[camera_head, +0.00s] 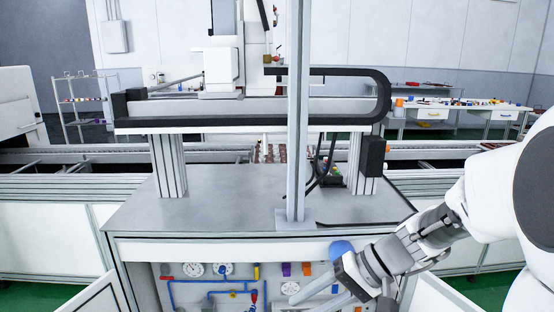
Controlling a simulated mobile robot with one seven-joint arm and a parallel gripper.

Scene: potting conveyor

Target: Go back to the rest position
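My gripper (318,290) is at the lower right of the head view, at the end of my white arm, which comes in from the right edge. It points left and down, in front of the machine's front panel. Its two pale fingers are apart with a gap between them, and I see nothing held there. A blue round object (341,248) shows just behind the gripper; I cannot tell whether they touch.
A grey machine table (220,200) stands ahead, with a vertical post (297,120) and a gantry (250,108) above it. The front panel holds gauges (193,269) and blue pipes (210,294). Conveyor rails (60,155) run behind. A workbench (460,110) stands at back right.

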